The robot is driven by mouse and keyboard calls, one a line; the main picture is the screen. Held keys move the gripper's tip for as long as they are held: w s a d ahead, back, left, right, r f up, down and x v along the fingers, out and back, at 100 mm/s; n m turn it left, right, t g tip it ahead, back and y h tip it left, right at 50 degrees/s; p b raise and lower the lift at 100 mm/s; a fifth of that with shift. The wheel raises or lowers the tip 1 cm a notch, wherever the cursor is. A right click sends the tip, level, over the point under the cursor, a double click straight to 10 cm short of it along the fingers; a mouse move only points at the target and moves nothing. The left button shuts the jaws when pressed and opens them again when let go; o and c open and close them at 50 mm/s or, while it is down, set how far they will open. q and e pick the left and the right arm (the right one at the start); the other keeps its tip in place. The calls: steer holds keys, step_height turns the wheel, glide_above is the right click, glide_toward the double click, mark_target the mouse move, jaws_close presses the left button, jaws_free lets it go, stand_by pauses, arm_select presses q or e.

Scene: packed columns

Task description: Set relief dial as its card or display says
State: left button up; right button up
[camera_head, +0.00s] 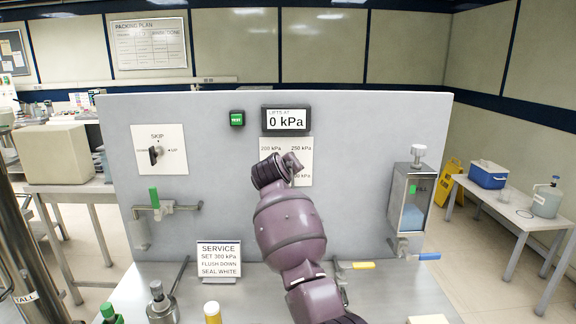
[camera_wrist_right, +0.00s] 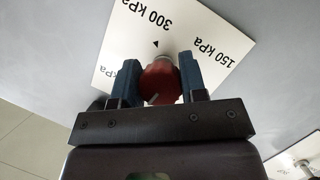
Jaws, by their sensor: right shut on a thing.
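The red relief dial (camera_wrist_right: 160,82) shows in the wrist view on a white card (camera_wrist_right: 200,35). The blue fingers of my right gripper (camera_wrist_right: 160,85) are shut on it from both sides. The card reads 300 kPa and 150 kPa, upside down, with a small black triangle near 300 kPa. A pale line on the dial points to the lower left. In the head view my right gripper (camera_head: 283,172) hides the dial and part of its card (camera_head: 302,152). The display (camera_head: 286,119) reads "LIFTS AT 0 kPa". The service card (camera_head: 219,257) reads "SET 300 kPa, FLUSH DOWN, SEAL WHITE".
The grey panel (camera_head: 350,120) carries a green button (camera_head: 237,118), a SKIP/UP selector (camera_head: 155,153), a green-handled valve (camera_head: 154,198) and a blue-liquid container (camera_head: 413,216). Yellow (camera_head: 362,265) and blue (camera_head: 428,256) levers stick out low right. Several bottles stand at the front left.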

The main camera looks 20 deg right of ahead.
steer(key=shift+m, duration=0.3)
steer(key=shift+f+y+p, duration=0.1)
steer(key=shift+y+p, duration=0.2)
steer(key=shift+m, duration=0.3)
steer(key=o, duration=0.9)
steer(key=shift+s, duration=0.1)
